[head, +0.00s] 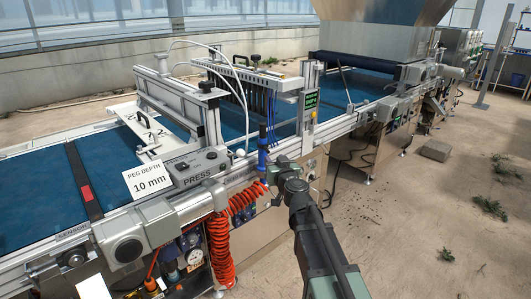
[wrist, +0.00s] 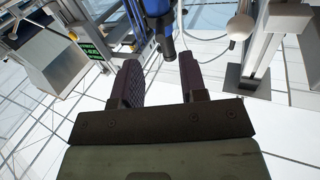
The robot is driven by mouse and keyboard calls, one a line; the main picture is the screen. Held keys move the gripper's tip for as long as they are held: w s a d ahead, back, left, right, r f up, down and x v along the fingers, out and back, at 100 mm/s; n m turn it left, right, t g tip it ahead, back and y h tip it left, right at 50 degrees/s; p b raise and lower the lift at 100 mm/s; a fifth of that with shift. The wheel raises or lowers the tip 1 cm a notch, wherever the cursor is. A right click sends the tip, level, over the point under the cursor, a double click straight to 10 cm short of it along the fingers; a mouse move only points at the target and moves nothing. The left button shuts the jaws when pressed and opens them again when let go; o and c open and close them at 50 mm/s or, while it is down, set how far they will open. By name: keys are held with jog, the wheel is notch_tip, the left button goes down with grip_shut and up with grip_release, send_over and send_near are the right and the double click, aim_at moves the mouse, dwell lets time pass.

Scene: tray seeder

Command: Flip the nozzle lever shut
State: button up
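My gripper (wrist: 160,78) is open, with two dark ridged fingers apart and nothing between them. In the head view my gripper (head: 272,172) is beside the machine's front edge, close to a blue upright part (head: 263,142). In the wrist view the blue part (wrist: 157,12) with its dark end lies just past the fingertips, with no clear contact. A white ball knob (head: 240,153) stands left of the blue part, and it also shows in the wrist view (wrist: 240,27). The nozzle row (head: 240,88) hangs under a white bar behind. I cannot tell which part is the nozzle lever.
An orange coiled hose (head: 220,245) hangs at the machine's front. The grey press box (head: 196,166) and a "PEG DEPTH 10 mm" sign (head: 149,180) are to the left. A post with green displays (head: 310,99) rises behind the gripper. The floor (head: 400,235) to the right is mostly clear.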

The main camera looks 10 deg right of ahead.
aim_at(268, 152)
jog(key=w, duration=0.5)
jog(key=w+a, duration=0.1)
jog(key=w, duration=0.2)
jog(key=shift+w, duration=0.2)
jog(key=shift+c, duration=0.4)
